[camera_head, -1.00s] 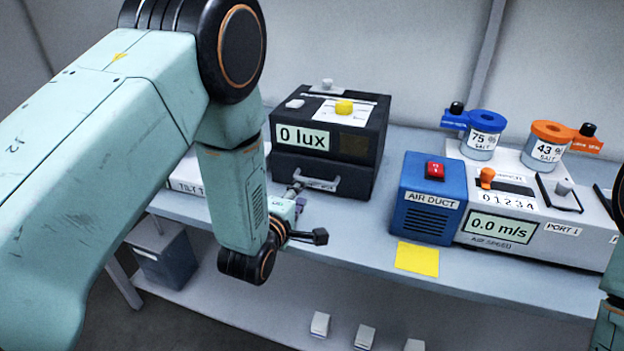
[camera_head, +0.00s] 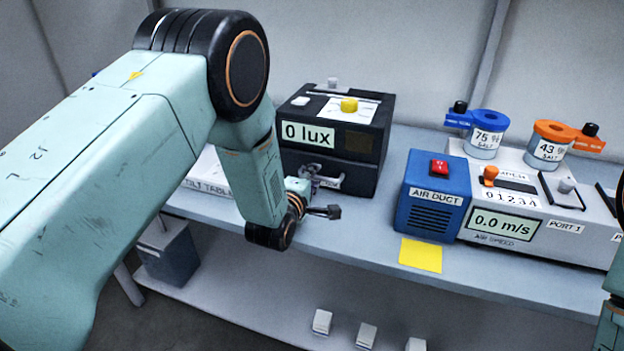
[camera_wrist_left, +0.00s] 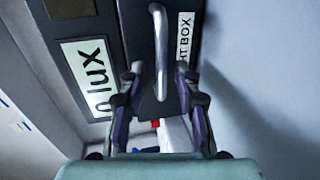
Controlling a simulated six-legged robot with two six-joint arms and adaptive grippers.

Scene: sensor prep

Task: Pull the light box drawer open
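The black light box (camera_head: 350,150) stands on the bench with a "0 lux" display. Its drawer (camera_head: 357,181) is low on the front and looks shut. The drawer's metal bar handle (camera_wrist_left: 159,40) shows in the left wrist view, and is partly hidden behind my gripper in the head view. My left gripper (camera_head: 308,174) is at the handle. In the left wrist view my left gripper (camera_wrist_left: 160,78) is open, one finger on each side of the bar, with visible gaps. My right gripper is out of view; only part of that arm shows at the right edge.
A blue air duct box (camera_head: 432,195) and a grey air speed unit (camera_head: 500,228) stand to the right. A yellow square (camera_head: 421,254) lies at the bench's front edge. The tilt table (camera_head: 207,175) is left of the light box, partly behind my arm.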

